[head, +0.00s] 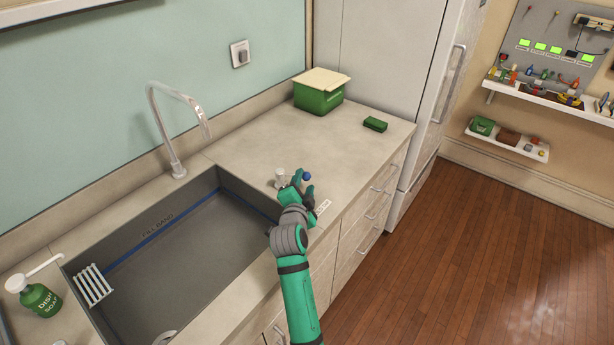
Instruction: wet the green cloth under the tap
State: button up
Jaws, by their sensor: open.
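A small dark green folded block (375,124), which looks like the green cloth, lies on the counter at the back right, right of a green box. The grey curved tap (174,132) rises behind the sink (200,250), its spout pointing down over the basin's back right corner. No water shows from it. My gripper (304,184) is open over the counter's front part, right of the sink, well short of the green block and apart from it. A small blue ball (307,176) shows at its fingertips; I cannot tell whether it is between or behind them.
The green box (318,98) with a cream lid stands at the back. A small white-capped item (281,178) stands just left of my gripper. A soap bottle (39,300) and a white rack (93,285) are at the far left. The counter's middle is clear.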

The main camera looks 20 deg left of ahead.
aim_at(305, 179)
jog(key=shift+x, duration=2.25)
jog(key=shift+d, duration=0.1)
jog(key=shift+w, duration=0.1)
jog(key=c, duration=0.4)
jog(key=shift+a, duration=0.2)
grip_shut()
jog(key=shift+d, duration=0.1)
